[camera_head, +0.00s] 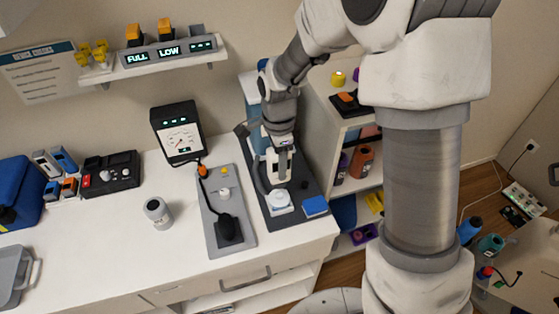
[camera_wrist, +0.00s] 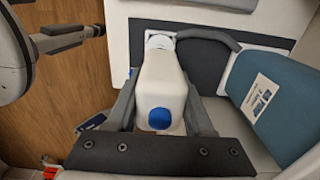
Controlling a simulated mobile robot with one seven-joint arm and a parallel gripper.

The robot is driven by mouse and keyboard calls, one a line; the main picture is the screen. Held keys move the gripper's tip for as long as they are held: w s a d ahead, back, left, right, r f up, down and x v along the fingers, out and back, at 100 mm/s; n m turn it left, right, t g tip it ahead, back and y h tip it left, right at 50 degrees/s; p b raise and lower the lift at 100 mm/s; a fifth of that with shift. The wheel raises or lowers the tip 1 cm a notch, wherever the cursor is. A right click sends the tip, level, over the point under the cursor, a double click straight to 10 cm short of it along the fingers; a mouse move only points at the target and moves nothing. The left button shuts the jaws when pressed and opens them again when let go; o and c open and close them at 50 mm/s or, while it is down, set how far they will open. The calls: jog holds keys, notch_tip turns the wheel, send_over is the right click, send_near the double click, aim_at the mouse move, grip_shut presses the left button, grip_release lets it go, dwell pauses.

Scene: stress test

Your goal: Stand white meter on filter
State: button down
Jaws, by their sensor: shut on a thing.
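My gripper (camera_head: 279,150) is shut on a white, blocky body, apparently the white meter (camera_head: 279,168), above the dark mat by the counter's right end. In the wrist view, my gripper (camera_wrist: 162,88) has one finger on each side of the meter (camera_wrist: 161,70), and a blue round spot shows on its near end. A white round piece (camera_head: 281,203) lies just below the meter, and shows beyond its far end in the wrist view (camera_wrist: 159,40). I cannot tell whether they touch, or which thing is the filter.
A dark curved hose (camera_wrist: 208,36) runs beside the white round piece. A teal box with a label (camera_wrist: 272,100) stands close on the right. A blue block (camera_head: 315,206) lies on the mat. A grey board (camera_head: 218,180) and a pale canister (camera_head: 157,211) are left of it.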

jog(key=shift+f+b, duration=1.05)
jog(key=shift+f, duration=0.75)
jog(key=shift+f+b, duration=1.45)
dwell(0.6)
jog(key=shift+c, duration=1)
grip_release()
jog(key=shift+r, duration=0.1)
notch_tip(320, 180, up, 17)
jog(key=shift+r+p, duration=0.1)
jog(key=shift+p, duration=0.25)
